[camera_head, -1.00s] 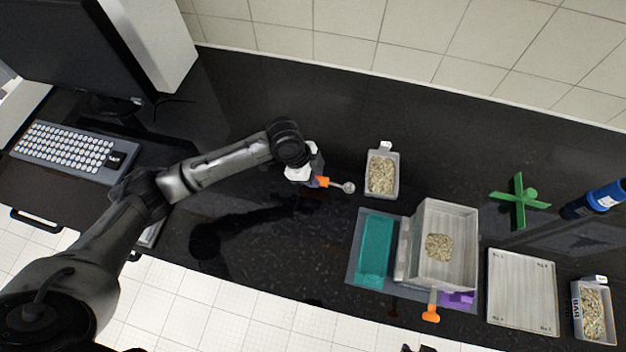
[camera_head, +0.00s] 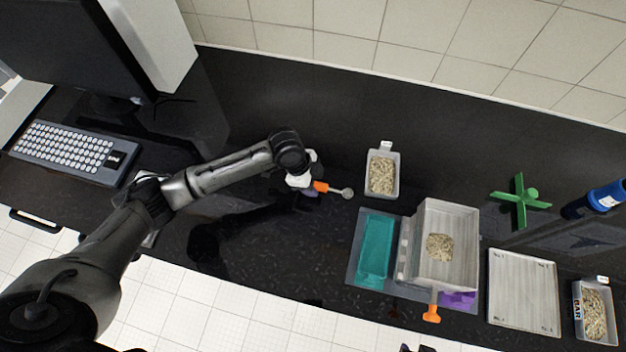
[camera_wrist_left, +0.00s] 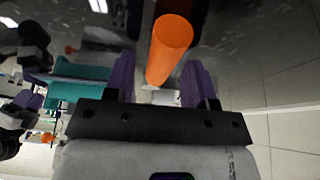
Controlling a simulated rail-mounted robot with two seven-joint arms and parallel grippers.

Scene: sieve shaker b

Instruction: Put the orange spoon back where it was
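The orange spoon (camera_head: 321,187) has an orange handle and a round grey bowl (camera_head: 347,193) pointing right. It is low over or on the black worktop; I cannot tell contact for sure. My left gripper (camera_head: 311,187) is at its handle end. In the left wrist view the orange handle (camera_wrist_left: 168,50) stands between the two purple fingers (camera_wrist_left: 160,80), with a visible gap to the left finger, so the gripper looks open around it. Of my right gripper only a dark bit shows at the head view's bottom edge; its fingers are hidden there.
A small tray of grains (camera_head: 382,175) stands right of the spoon.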

